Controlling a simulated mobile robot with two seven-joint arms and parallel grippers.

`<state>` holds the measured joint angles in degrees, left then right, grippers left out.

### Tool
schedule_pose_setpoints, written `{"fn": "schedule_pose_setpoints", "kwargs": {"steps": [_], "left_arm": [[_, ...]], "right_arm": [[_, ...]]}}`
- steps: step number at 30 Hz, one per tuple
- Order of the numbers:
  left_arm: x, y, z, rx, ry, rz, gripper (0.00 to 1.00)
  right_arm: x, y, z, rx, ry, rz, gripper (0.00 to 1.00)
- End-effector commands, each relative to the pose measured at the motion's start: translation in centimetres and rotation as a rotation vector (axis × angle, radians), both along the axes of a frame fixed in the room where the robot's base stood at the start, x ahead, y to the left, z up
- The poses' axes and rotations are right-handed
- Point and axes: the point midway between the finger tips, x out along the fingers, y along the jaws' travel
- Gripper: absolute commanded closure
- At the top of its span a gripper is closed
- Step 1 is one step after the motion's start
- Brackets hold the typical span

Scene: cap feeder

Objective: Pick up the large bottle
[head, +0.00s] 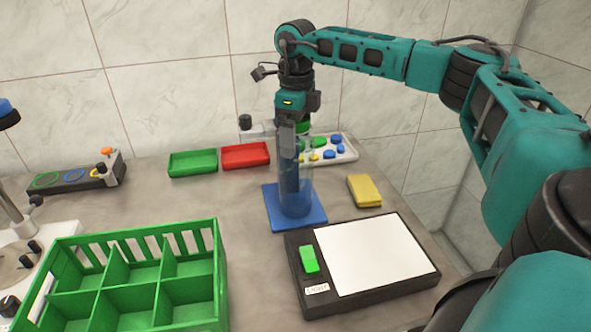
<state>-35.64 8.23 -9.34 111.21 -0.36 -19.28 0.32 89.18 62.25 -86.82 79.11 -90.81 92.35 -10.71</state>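The large bottle (305,185) is a tall clear cylinder standing upright on a blue square mat (314,219). A bit of green shows near its top, partly behind my gripper. My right gripper (288,158) points straight down at the bottle, its arm coming in from the right. A long grey finger overlaps the left side of the bottle in the picture. I cannot tell whether the fingers touch the bottle or how far apart they are. My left gripper is not in view.
A black light panel (427,273) lies front right, a yellow block (364,190) behind it. A green divided crate (222,262) stands front left. A green tray (193,163), a red tray (246,155) and a white tray of colored caps (347,155) line the back.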

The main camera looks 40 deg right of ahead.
Motion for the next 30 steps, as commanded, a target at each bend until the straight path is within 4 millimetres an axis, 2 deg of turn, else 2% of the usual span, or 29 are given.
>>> {"fn": "schedule_pose_setpoints", "kwargs": {"steps": [2,21,30], "left_arm": [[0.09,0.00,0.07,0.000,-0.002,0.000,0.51],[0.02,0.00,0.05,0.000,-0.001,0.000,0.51],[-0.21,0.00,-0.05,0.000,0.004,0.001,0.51]], "right_arm": [[0.01,-0.02,0.04,-0.001,0.000,0.000,0.34],[0.04,-0.03,0.10,0.000,-0.001,0.000,0.96],[0.14,0.02,0.46,0.001,-0.007,0.000,0.97]]}}
